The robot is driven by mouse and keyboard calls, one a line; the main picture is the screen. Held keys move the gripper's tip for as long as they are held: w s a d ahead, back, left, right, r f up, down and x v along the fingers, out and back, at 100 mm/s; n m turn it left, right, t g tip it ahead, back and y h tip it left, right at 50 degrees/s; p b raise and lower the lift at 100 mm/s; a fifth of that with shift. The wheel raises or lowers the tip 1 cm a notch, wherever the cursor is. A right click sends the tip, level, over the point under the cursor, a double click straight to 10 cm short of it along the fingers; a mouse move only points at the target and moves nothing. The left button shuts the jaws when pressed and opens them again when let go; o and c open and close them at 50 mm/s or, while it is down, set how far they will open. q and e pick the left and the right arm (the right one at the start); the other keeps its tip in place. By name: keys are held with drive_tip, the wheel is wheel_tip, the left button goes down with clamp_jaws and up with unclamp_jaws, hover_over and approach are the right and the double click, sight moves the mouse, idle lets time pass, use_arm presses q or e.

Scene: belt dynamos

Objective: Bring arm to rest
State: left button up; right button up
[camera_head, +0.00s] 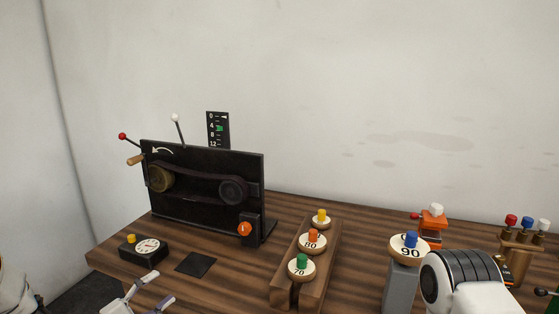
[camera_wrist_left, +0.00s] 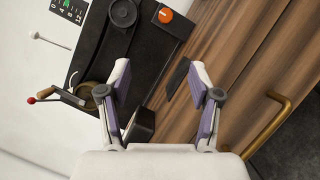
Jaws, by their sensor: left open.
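My left gripper (camera_head: 152,293) is at the bottom left of the head view, near the table's front edge. In the left wrist view the same gripper (camera_wrist_left: 160,85) has its two fingers spread wide, with nothing between them. It is in front of the black belt dynamo panel (camera_head: 205,211), apart from it. The panel has a brass pulley, a dark pulley and a belt, and it also shows in the left wrist view (camera_wrist_left: 125,50). My right arm (camera_head: 465,283) enters at the lower right; its gripper is not seen.
A black timer box (camera_head: 143,250) and a dark square pad (camera_head: 196,264) lie near the left gripper. A wooden rack (camera_head: 323,274) holds discs with coloured knobs. A grey post (camera_head: 401,286) carries a disc marked 90 (camera_head: 409,245). A wooden stand (camera_head: 516,260) is at right.

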use_arm(q)
drive_tip(key=d+f, duration=0.2)
drive_tip(key=s+d+f+g, duration=0.1)
drive_tip(key=d+f, duration=0.1)
drive_tip(key=d, duration=0.1)
drive_tip(key=s+d+f+g, duration=0.1)
drive_tip(key=d+f, duration=0.1)
drive_tip(key=shift+d+f+n+y, duration=0.3)
drive_tip(key=shift+d, duration=0.05)
drive_tip(key=s+d+f+m+g+y, duration=0.1)
drive_tip(key=s+f+m+g+y, duration=0.2)
drive_tip(key=s+f, duration=0.5)
drive_tip(key=s+d+f+m+g+y, duration=0.1)
drive_tip(key=s+d+f+g+y, duration=0.2)
drive_tip(key=s+f, duration=0.6)
drive_tip(key=s+a+f+m+g+y, duration=0.1)
drive_tip(key=s+a+m+g+y, duration=0.2)
drive_tip(key=s, duration=0.5)
drive_tip(key=s+a+f+m+g+y, duration=0.1)
drive_tip(key=s+a+m+g+y, duration=0.2)
drive_tip(key=s+m, duration=0.5)
drive_tip(key=shift+s+a+f+g, duration=0.15)
drive_tip(key=shift+s+a+g, duration=0.4)
drive_tip(key=shift+a, duration=0.35)
drive_tip(key=shift+w, duration=0.1)
